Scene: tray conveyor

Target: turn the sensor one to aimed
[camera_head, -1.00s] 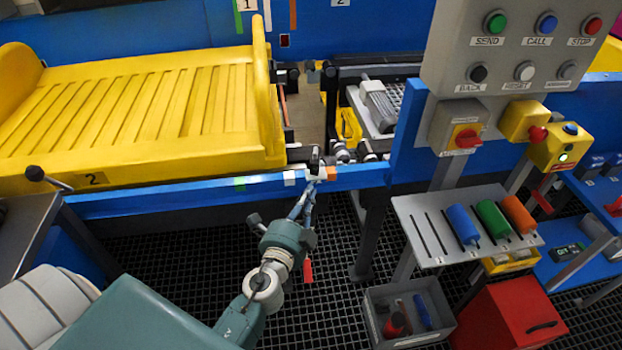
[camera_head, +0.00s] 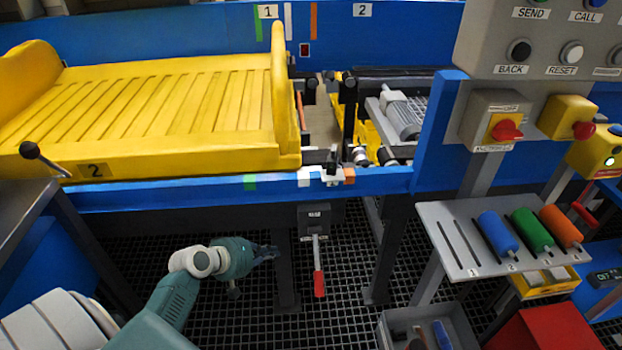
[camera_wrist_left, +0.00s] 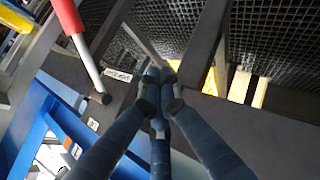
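A small dark sensor (camera_head: 332,168) sits on a bracket on the blue front rail, between a white mark and an orange mark (camera_head: 349,175). I take it for sensor one; its label and exact aim are too small to read. My left gripper (camera_head: 274,253) is below the rail, down and left of the sensor, and apart from it. In the left wrist view its fingers (camera_wrist_left: 160,82) come together at the tips, with nothing seen between them. The sensor is not clearly seen in that view. My right gripper is not in view.
A lever with a red handle (camera_head: 319,284) hangs from a box under the rail, right of my left gripper; it also shows in the left wrist view (camera_wrist_left: 68,16). A yellow tray (camera_head: 180,155) lies behind the rail. A control panel (camera_head: 560,45) stands at right.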

